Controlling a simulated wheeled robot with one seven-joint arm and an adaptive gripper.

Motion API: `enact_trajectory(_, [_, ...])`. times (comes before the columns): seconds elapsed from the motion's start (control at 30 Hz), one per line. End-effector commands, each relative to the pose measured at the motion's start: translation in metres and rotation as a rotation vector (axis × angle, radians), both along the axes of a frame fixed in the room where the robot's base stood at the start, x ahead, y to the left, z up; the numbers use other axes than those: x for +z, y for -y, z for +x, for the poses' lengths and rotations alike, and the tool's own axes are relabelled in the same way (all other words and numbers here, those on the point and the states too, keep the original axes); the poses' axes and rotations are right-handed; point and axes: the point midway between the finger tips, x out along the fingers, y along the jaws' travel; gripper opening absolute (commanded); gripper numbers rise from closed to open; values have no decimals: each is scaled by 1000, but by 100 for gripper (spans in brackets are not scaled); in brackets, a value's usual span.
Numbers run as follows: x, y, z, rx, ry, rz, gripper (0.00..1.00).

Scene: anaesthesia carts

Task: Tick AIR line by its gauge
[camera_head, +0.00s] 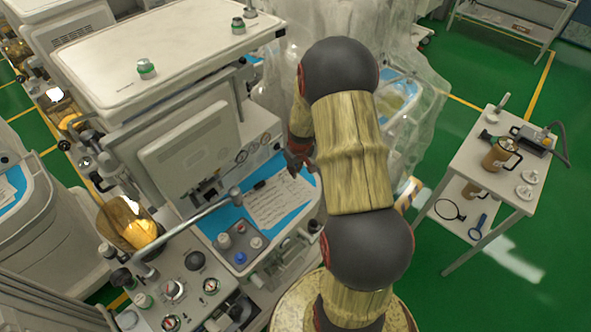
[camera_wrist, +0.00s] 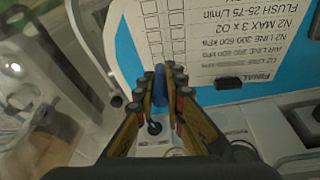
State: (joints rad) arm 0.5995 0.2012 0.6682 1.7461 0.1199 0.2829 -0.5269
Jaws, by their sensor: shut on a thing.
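The white checklist sheet (camera_wrist: 205,40) lies on a blue board (camera_wrist: 126,50) and reads upside down in the wrist view. Its lines include an AIR LINE row with small print, and boxes stand near the pen. I cannot tell whether the tip touches the paper or whether any box is marked.
A black block (camera_wrist: 229,83) lies at the sheet's edge. A metal arm (camera_head: 190,222) crosses in front of the board, and knobs (camera_head: 240,258) stand beside it.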

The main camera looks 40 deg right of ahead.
Motion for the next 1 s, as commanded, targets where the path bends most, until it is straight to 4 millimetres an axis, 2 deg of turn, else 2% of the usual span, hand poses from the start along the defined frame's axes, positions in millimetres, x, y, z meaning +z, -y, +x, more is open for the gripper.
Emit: enact_trajectory(1.0, [-9,0,0,0,0,0,0])
